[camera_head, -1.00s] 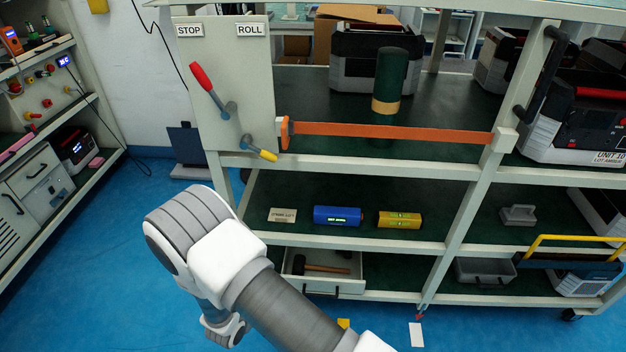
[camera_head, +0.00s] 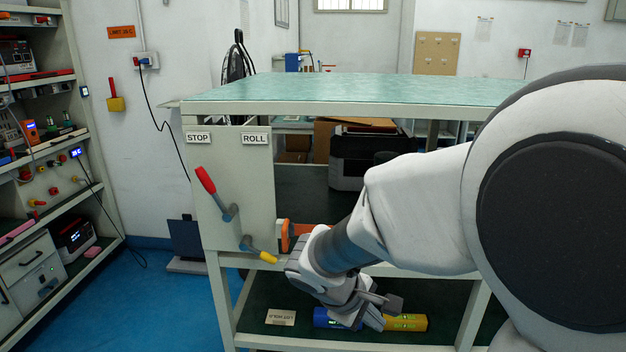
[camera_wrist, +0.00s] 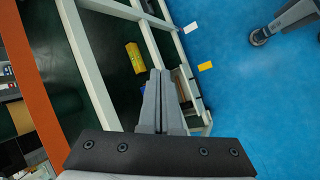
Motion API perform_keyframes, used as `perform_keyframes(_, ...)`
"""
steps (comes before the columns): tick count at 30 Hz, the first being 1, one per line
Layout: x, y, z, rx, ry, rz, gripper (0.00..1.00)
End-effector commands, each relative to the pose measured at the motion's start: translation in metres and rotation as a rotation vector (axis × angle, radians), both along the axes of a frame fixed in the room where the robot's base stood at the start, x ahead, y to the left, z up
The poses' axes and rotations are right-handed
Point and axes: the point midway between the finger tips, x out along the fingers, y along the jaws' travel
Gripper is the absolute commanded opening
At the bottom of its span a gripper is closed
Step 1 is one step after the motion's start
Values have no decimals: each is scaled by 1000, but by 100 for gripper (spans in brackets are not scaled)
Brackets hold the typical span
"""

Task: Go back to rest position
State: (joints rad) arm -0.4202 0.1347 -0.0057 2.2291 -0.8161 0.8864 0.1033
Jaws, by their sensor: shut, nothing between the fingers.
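The yellow device also shows in the wrist view (camera_wrist: 135,57), apart from the fingertips. My arm reaches in from the right and hides much of the rack's right side.
The rack's side panel has a red-handled lever (camera_head: 206,180) and a yellow-handled lever (camera_head: 260,251). A white label card (camera_head: 281,317) lies on the shelf. Another rack (camera_head: 75,130) stands left.

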Motion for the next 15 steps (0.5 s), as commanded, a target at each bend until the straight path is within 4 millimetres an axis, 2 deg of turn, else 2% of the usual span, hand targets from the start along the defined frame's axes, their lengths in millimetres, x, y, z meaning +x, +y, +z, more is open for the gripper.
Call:
perform_keyframes(1, -9, -9, 13, 48, -25, -58, 0)
perform_keyframes(6, -44, -28, 43, 204, -88, -231, 0)
perform_keyframes(15, -103, -40, 82, 496, -223, -489, 0)
